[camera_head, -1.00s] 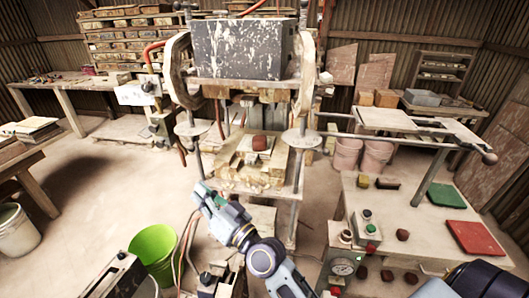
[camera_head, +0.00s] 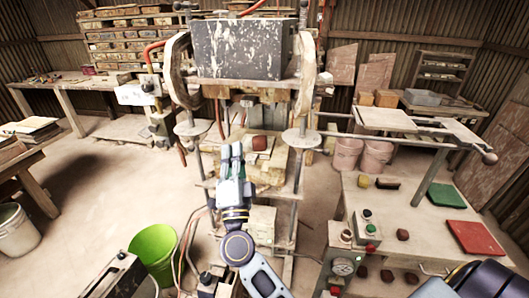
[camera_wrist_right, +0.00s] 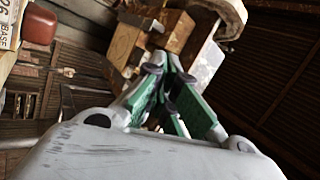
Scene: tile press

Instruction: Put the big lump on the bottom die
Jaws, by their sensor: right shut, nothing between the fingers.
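A reddish-brown lump (camera_head: 260,143), larger than the lumps on the side table, sits on the pale stepped block (camera_head: 265,173) that I take for the bottom die, in the middle of the press. The lump also shows at the upper left of the right wrist view (camera_wrist_right: 41,22). My right gripper (camera_head: 237,150) is just left of the lump in the head view, its green fingers pointing up and away. The fingers are shut and empty in the right wrist view (camera_wrist_right: 170,62). They partly hide the block's left side. My left gripper is not in view.
The press's dark upper block (camera_head: 240,50) hangs above. A green bucket (camera_head: 153,246) stands lower left.

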